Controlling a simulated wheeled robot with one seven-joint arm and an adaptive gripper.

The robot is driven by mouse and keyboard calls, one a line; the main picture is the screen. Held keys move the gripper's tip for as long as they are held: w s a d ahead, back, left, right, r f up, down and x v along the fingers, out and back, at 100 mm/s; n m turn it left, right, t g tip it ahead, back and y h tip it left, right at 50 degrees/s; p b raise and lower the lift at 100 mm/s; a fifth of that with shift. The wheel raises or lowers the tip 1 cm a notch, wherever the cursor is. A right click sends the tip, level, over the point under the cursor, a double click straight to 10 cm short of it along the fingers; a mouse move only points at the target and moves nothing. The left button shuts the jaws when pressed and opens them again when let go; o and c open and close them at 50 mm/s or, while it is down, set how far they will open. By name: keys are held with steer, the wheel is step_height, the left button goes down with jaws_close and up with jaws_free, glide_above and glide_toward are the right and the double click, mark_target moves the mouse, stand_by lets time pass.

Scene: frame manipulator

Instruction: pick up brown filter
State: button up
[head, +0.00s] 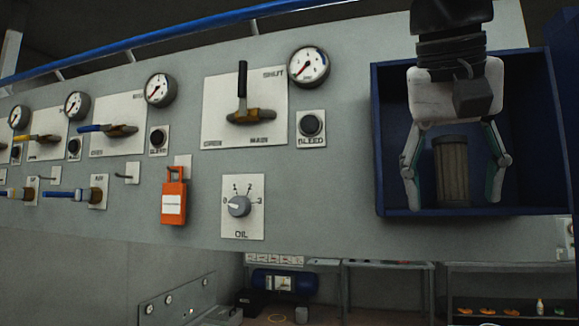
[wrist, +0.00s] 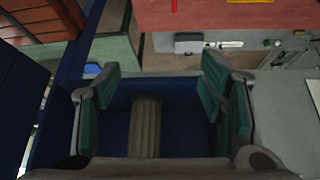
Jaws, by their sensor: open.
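The brown filter (head: 453,172) is a ribbed cylinder standing upright in the blue box (head: 391,212) on the right of the head view. My gripper (head: 456,196) is open, with one finger on each side of the filter in that view. In the wrist view the filter (wrist: 146,125) shows between the fingers, nearer the left one. A gap shows on both sides of it. The filter's lower end in the wrist view is hidden by my gripper's body. I cannot tell how far the fingers reach past it in depth.
The blue box has walls around the filter and my gripper. Left of it a grey panel (head: 350,150) carries gauges, valve handles, an oil knob (head: 239,205) and an orange tag (head: 173,197). Below, a workbench (head: 388,264) and a shelf with small items stand in the background.

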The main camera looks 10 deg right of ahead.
mark_target(450, 165)
step_height(450, 165, up, 4)
steer(key=m, duration=0.1)
steer(key=w+d+p, duration=0.1)
steer(key=w+d, duration=0.1)
steer(key=w, duration=0.1)
steer(key=w+d+p, duration=0.1)
steer(key=w+d, duration=0.2)
steer(key=w+d+p, duration=0.1)
steer(key=w+d, duration=0.1)
steer(key=w, duration=0.1)
steer(key=shift+w+d+r, duration=0.1)
steer(key=shift+d, duration=0.2)
steer(key=shift+w+d+f+p, duration=0.1)
steer(key=shift+w+f+p, duration=0.1)
steer(key=shift+f+p, duration=0.15)
steer(key=shift+f, duration=0.1)
steer(key=c, duration=1.3)
steer(key=shift+b, duration=0.35)
